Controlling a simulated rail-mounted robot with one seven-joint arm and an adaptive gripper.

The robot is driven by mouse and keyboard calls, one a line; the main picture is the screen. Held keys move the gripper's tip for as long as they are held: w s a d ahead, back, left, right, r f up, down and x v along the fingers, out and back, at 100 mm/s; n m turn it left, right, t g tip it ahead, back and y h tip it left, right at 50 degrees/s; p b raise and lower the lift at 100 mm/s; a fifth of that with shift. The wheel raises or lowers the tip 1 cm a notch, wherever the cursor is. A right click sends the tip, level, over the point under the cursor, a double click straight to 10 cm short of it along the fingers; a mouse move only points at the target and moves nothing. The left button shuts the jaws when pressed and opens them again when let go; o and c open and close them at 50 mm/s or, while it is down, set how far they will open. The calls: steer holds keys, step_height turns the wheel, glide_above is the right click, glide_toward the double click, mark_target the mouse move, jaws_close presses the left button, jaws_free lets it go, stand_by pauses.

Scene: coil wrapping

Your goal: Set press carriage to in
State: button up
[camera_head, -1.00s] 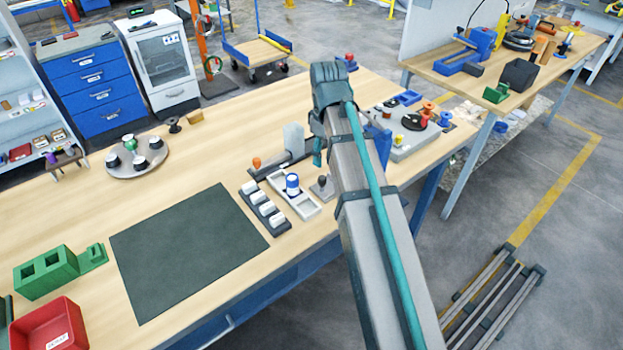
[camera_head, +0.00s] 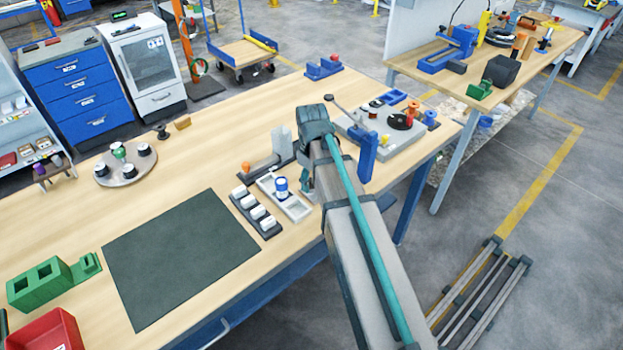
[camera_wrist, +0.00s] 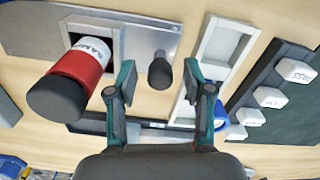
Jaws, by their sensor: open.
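A dark round-ended knob (camera_wrist: 160,72) stands on a grey plate (camera_wrist: 140,42) in the wrist view. My open gripper (camera_wrist: 160,82) has one fingertip on each side of this knob, with gaps showing; contact is not visible. In the head view my gripper (camera_head: 305,184) is low over the table, right of the white tray, and hides the knob. A red cylinder with a dark cap (camera_wrist: 82,70) and white label stands by the plate's slot in the wrist view; my arm likely hides it in the head view. Which part is the press carriage is unclear.
The white tray (camera_head: 294,208) holds a blue-and-white can (camera_head: 281,187). A dark strip with white keys (camera_head: 255,211) lies left of it. A grey rail with an orange knob (camera_head: 246,168) and an upright grey block (camera_head: 281,142) is behind. A blue upright (camera_head: 366,157) stands to the right.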

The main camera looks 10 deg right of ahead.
steer(key=shift+f, duration=0.25)
steer(key=shift+c, duration=0.3)
jaws_close()
